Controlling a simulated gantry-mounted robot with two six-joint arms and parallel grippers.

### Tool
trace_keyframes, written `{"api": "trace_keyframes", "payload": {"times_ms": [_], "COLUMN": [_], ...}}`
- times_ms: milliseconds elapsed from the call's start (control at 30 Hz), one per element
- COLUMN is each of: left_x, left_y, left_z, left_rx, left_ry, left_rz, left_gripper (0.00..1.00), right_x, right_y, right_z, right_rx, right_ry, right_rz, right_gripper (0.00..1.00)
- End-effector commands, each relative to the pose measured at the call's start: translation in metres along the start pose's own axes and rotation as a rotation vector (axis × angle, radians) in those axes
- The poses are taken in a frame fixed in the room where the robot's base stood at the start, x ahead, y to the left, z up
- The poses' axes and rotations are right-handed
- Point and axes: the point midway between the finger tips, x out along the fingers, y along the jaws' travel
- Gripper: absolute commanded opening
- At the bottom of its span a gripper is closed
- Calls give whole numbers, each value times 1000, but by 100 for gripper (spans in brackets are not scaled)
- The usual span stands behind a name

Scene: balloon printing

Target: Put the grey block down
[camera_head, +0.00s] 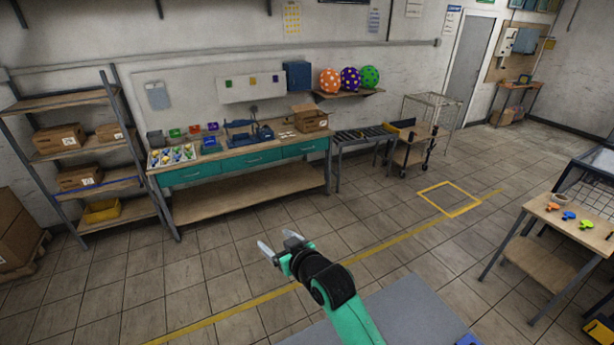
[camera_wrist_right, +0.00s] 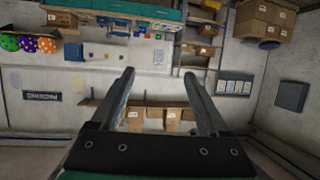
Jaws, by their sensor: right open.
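My right gripper (camera_head: 278,244) is open in the head view, over the floor in front of the workbench (camera_head: 240,163) and well short of it. In the right wrist view its two fingers (camera_wrist_right: 158,75) stand wide apart, with nothing between them. I cannot make out a grey block for certain in either view. A small grey box-like thing (camera_head: 155,139) is at the left end of the workbench, too small to identify. My left gripper is not in view.
A shelf rack (camera_head: 75,157) with cartons stands at the left. Patterned balloons (camera_head: 350,78) sit on a wall shelf. A table (camera_head: 566,222) with small coloured pieces is at the right. A yellow square (camera_head: 448,212) marks open floor. A grey mat (camera_head: 400,310) lies nearby.

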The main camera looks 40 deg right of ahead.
Motion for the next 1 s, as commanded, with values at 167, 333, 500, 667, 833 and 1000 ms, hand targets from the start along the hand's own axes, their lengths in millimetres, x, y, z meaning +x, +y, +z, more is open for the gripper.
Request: {"api": "trace_keyframes", "payload": {"times_ms": [167, 333, 500, 667, 833, 1000], "left_x": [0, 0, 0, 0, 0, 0], "left_y": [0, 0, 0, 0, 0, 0], "left_z": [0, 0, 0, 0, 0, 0], "left_rx": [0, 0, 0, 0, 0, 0], "left_ry": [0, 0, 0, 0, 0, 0], "left_rz": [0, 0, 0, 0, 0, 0], "left_gripper": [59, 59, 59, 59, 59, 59], "right_x": [-105, -254, -356, -379, -377, -377], "right_y": [-41, -66, -71, -71, -71, -70], "right_z": [-184, -291, -323, -326, -326, -326], "right_rx": [-5, 18, 44, 51, 50, 43], "right_ry": [469, 890, 1140, 1194, 1191, 1190], "right_rz": [-70, -138, -180, -188, -187, -182], "right_gripper": [78, 78, 78, 73, 65, 65]}}
